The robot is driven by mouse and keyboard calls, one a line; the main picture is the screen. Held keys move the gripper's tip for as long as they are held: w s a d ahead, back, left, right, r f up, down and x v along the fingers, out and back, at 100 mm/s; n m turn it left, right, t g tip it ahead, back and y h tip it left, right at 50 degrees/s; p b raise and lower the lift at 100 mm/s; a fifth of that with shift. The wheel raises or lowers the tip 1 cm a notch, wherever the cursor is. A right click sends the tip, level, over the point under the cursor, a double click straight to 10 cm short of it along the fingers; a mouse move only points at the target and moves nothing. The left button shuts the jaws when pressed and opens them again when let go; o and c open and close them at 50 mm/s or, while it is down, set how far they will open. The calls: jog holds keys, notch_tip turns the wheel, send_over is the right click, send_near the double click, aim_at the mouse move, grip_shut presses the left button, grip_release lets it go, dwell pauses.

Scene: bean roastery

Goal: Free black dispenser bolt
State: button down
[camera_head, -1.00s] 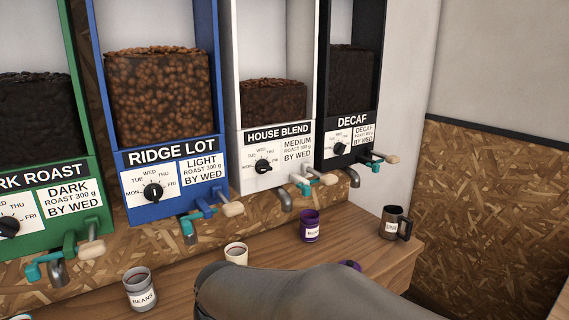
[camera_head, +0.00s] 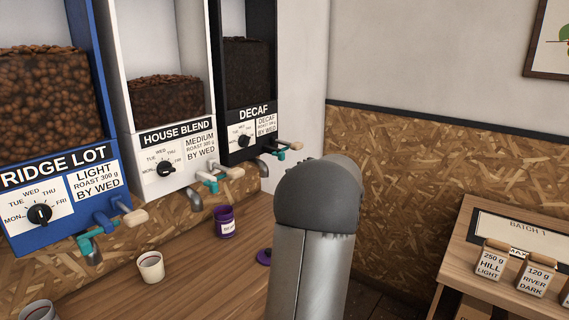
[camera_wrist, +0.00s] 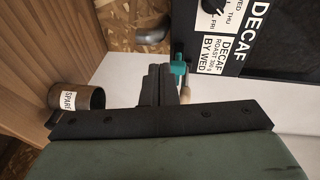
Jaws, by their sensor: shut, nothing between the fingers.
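The black DECAF dispenser (camera_head: 248,84) stands at the right end of the dispenser row in the head view. Its teal bolt (camera_head: 281,155) shows below the label, beside a lever with a pale wooden handle (camera_head: 290,147). In the wrist view the teal bolt (camera_wrist: 178,70) is just right of my gripper's fingers (camera_wrist: 157,72). The wooden handle (camera_wrist: 186,94) is partly hidden behind the fingers and mount. My gripper is shut and empty, close to the bolt; I cannot tell whether they touch. My arm hides the gripper in the head view.
A SPARE mug (camera_wrist: 78,100) stands left of the fingers in the wrist view. A metal spout (camera_wrist: 152,36) is above them. A purple cup (camera_head: 224,222), a purple lid (camera_head: 264,255) and a cream cup (camera_head: 150,267) are on the counter. A batch rack (camera_head: 515,235) stands right.

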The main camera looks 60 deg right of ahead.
jog(key=s+d, duration=0.1)
jog(key=s+d+m+h, duration=0.1)
jog(key=d, duration=0.1)
jog(key=s+d+r+m+t+h, duration=0.1)
jog(key=shift+d, duration=0.15)
jog(key=p+x, duration=0.3)
jog(key=x, duration=0.7)
